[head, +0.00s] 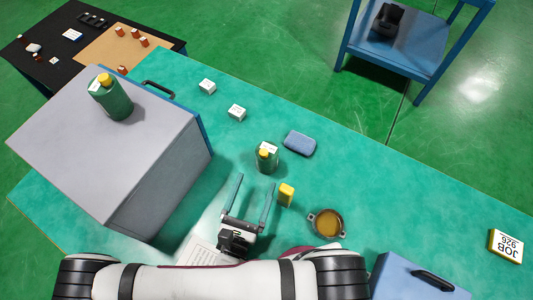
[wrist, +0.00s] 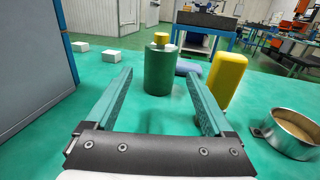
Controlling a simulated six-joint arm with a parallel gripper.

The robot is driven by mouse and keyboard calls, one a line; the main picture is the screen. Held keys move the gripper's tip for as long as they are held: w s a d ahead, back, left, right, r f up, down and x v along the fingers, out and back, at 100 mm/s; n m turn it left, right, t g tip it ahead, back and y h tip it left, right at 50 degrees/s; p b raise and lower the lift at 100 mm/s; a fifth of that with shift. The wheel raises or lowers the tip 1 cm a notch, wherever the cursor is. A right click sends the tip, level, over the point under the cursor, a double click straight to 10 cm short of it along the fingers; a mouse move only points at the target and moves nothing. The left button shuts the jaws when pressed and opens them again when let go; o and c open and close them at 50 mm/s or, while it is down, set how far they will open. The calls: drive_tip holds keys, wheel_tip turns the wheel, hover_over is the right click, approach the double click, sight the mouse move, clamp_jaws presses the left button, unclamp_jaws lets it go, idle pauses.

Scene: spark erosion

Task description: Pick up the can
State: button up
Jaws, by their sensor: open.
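A green can (head: 266,159) with a yellow cap stands upright on the green tabletop, just beyond my fingertips in the head view. In the wrist view the can (wrist: 158,72) shows ahead between the two fingers, apart from both. My gripper (head: 255,181) is open and empty, low over the table and pointing at the can. A second, similar green can (head: 112,101) with a yellow cap stands on top of the grey cabinet (head: 150,175) at the left.
A yellow block (head: 286,195) stands close right of my right finger. A pan (head: 327,223) with brown contents is further right. A blue-grey pad (head: 299,142) lies behind the can. Two white boxes (head: 207,86) (head: 237,112) sit behind left. The tabletop at right is mostly clear.

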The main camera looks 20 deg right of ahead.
sight(264, 164)
drive_tip(key=x, duration=0.8)
drive_tip(key=shift+w+d, duration=0.1)
drive_tip(key=shift+c, duration=0.3)
clamp_jaws()
drive_tip(key=shift+r, duration=0.15)
